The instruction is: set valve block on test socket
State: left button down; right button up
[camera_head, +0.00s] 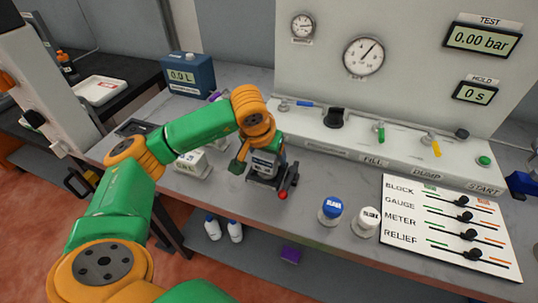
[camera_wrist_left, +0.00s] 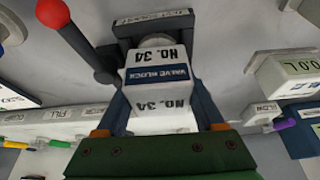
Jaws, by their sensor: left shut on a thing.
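The valve block (camera_wrist_left: 158,75), white with a blue band reading "VALVE BLOCK" and "NO. 34", is between the fingers of my left gripper (camera_wrist_left: 162,112). In the head view, the valve block (camera_head: 266,164) is partly hidden by my gripper (camera_head: 257,158). The test socket (camera_wrist_left: 152,22) is a dark bracket with a label, right at the block's far end. In the head view its dark base (camera_head: 262,184) sits on the bench under the block, with a red-knobbed lever beside it. I cannot tell whether the block touches the socket. My right gripper is out of view.
A white labelled box (camera_head: 193,165) stands left of the socket. A blue-capped container (camera_head: 331,211) and a white-capped one (camera_head: 367,222) stand to the right, near a slider board (camera_head: 445,268). The gauge panel (camera_head: 410,85) rises behind. A blue meter (camera_head: 190,76) stands back left.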

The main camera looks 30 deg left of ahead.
pick_arm(q)
jog(key=shift+f, duration=0.1)
jog(key=shift+c, duration=1.4)
grip_release()
jog(key=p+v, duration=0.6)
jog(key=v, duration=0.4)
jog(key=shift+p, duration=0.3)
jog(key=shift+s+r+p, duration=0.3)
jog(key=shift+r, duration=0.2)
